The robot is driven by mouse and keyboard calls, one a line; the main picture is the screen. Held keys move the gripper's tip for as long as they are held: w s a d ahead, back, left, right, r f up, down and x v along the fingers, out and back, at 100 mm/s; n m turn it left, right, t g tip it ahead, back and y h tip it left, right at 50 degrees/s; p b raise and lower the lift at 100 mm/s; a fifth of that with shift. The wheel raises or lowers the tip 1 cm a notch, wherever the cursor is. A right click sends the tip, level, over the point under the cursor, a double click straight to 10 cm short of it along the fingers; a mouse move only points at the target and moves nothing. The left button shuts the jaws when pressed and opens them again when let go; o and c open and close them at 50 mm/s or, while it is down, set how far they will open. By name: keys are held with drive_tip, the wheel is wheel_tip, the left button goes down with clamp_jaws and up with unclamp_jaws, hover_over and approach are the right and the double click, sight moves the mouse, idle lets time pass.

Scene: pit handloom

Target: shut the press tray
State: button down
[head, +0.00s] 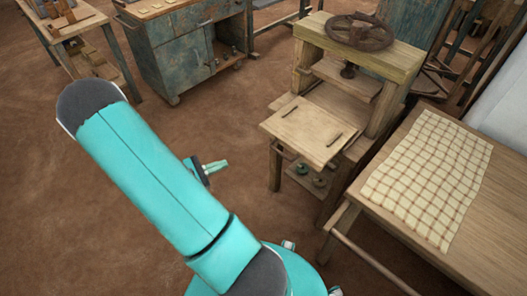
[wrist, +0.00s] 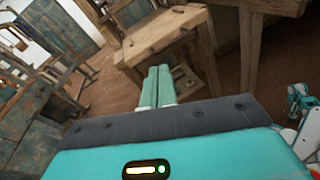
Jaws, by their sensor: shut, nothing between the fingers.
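The press tray (head: 314,130) is a pale wooden board with two dark handles on top. It sticks out from the front of the wooden press (head: 402,68), and its back part lies under the pressing board. In the wrist view the tray (wrist: 158,32) shows beyond my fingers, near the top middle. My gripper (head: 226,164) is in the air to the left of the tray, apart from it. In the wrist view the two teal fingers (wrist: 160,68) lie together, shut and empty, pointing toward the press.
A dark handwheel (head: 358,32) tops the press. A table (head: 494,240) with a checked cloth (head: 428,178) stands close on the right. A worn blue cabinet (head: 180,52) and a small bench (head: 75,28) stand at the back left. The brown floor left of the press is clear.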

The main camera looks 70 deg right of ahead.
sight(303, 119)
drive_tip(key=s+d+f+n+t+h, duration=0.1)
drive_tip(key=s+d+f+n+h, duration=0.3)
drive_tip(key=f, duration=0.4)
drive_tip(key=s+d+n, duration=0.1)
drive_tip(key=s+d, duration=0.4)
drive_tip(key=d, duration=0.7)
drive_tip(key=shift+s+r, duration=0.2)
drive_tip(key=x, duration=0.7)
drive_tip(key=w+f+x, duration=0.1)
drive_tip(key=x, duration=0.6)
drive_tip(key=d+f+x, duration=0.1)
drive_tip(key=x, duration=0.6)
drive_tip(key=shift+d+f, duration=0.1)
drive_tip(key=shift+d, duration=0.1)
drive_tip(key=shift+s+d+r, duration=0.2)
drive_tip(key=shift+s+d, duration=0.05)
drive_tip(key=shift+d, duration=0.15)
drive_tip(key=shift+s+y, duration=0.1)
drive_tip(key=shift+y, duration=0.2)
